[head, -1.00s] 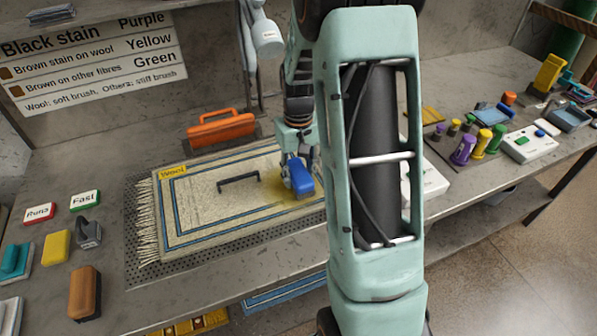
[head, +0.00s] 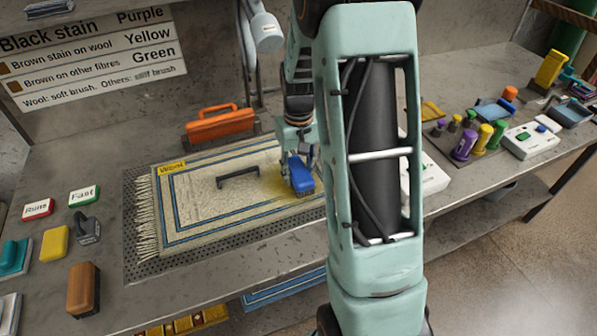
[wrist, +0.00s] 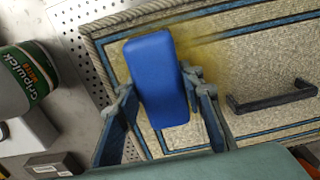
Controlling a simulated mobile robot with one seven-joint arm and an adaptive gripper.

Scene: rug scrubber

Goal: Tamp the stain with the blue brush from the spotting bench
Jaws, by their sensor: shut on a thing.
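My gripper (wrist: 170,105) is shut on the blue brush (wrist: 158,75), with one finger on each side of it. In the head view the blue brush (head: 300,174) is low over the right part of the cream rug sample (head: 200,205), which bears a yellow "Wool" tag. I cannot tell whether its bristles touch the rug. A yellowish stain (head: 270,185) spreads around the brush; it also shows in the wrist view (wrist: 205,55). The brush hides part of it. My arm hides the rug's right end in the head view.
A black handle (head: 238,177) stands up from the rug left of the brush. Colored bottles (head: 466,143) and a white box (head: 530,140) are at right. A brown brush (head: 83,288) lies at front left.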

